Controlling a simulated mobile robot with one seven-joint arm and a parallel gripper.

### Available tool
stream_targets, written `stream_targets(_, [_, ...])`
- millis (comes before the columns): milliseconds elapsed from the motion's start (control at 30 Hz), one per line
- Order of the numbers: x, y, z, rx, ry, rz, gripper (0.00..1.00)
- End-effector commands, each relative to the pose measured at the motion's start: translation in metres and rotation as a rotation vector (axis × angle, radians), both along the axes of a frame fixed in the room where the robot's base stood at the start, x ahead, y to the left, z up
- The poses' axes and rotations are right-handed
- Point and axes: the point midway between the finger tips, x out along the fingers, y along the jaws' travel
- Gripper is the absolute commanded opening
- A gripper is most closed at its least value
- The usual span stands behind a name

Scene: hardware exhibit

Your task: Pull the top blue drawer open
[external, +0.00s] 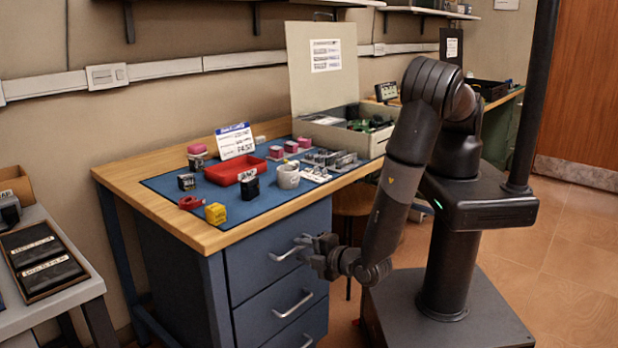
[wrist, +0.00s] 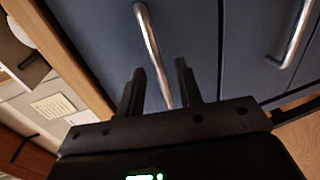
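The top blue drawer (external: 262,262) of the workbench looks shut, its front in line with the drawers below. Its silver bar handle (external: 284,254) is partly beside my gripper (external: 312,248), which is at the handle's right end. In the wrist view, my gripper (wrist: 159,72) has its two dark fingers apart, with the top drawer's handle (wrist: 150,40) running lengthwise between them. I see a gap on each side of the bar and no clear contact. The top drawer's front (wrist: 95,40) fills the middle left of that view.
The lower drawer's handle (external: 293,304) is below; it also shows in the wrist view (wrist: 292,38). The wooden tabletop (external: 215,240) overhangs above the drawers, bearing a blue mat with small items. A stool (external: 352,203) stands behind my arm. The floor at right is clear.

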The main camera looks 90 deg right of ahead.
Motion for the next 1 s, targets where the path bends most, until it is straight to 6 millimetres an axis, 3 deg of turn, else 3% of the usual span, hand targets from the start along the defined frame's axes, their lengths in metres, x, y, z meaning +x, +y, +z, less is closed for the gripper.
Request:
stream_targets(267, [0.0012, -0.0011, -0.0001, 0.0, 0.0, 0.0, 0.33])
stream_targets(667, [0.001, -0.0009, 0.0, 0.0, 0.0, 0.0, 0.0])
stream_targets(1000, [0.0008, -0.0008, -0.0001, 0.0, 0.0, 0.0, 0.0])
